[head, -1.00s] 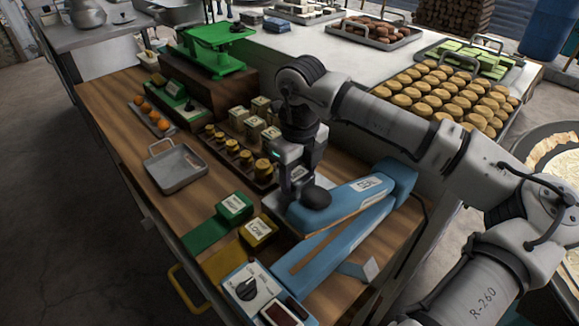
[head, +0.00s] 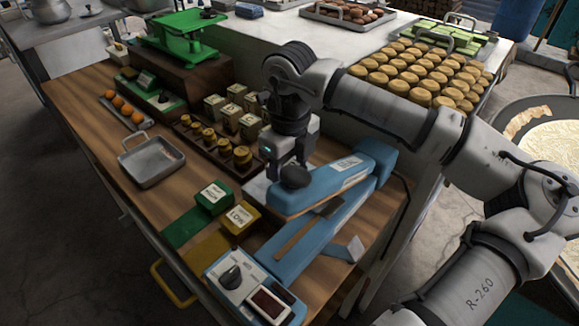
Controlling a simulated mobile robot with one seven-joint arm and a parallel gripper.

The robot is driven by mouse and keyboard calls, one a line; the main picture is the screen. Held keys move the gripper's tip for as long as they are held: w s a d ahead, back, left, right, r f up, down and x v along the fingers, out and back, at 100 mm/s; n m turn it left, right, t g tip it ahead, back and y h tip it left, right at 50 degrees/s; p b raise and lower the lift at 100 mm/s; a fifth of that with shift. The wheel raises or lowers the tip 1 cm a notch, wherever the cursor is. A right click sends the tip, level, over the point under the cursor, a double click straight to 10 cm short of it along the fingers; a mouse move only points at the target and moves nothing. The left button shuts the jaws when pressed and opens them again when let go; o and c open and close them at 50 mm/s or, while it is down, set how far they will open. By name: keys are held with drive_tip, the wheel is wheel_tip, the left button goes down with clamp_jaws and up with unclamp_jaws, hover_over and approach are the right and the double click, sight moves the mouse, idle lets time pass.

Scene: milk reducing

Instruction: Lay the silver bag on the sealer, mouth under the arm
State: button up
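The blue sealer (head: 325,225) lies along the front right of the wooden bench. Its raised arm (head: 350,168) carries a white label and ends in a black knob (head: 295,177). My gripper (head: 277,174) points down close behind and left of the knob. Its fingertips are mostly hidden, so I cannot tell whether they are open or shut. A pale silvery flat thing, likely the silver bag (head: 257,190), shows just below the gripper and left of the sealer arm. Part of it is hidden behind the knob and arm. I cannot tell whether the gripper touches it.
A green block (head: 213,197) and a yellow block (head: 240,219) stand left of the sealer. A metal tray (head: 150,165) lies at the left. A green scale (head: 182,38) is farther back. Bare wood lies between tray and blocks.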

drive_tip(key=shift+f+b, duration=0.5)
drive_tip(key=shift+b, duration=0.1)
idle(0.3)
drive_tip(key=o, duration=1.1)
drive_tip(key=shift+r, duration=0.15)
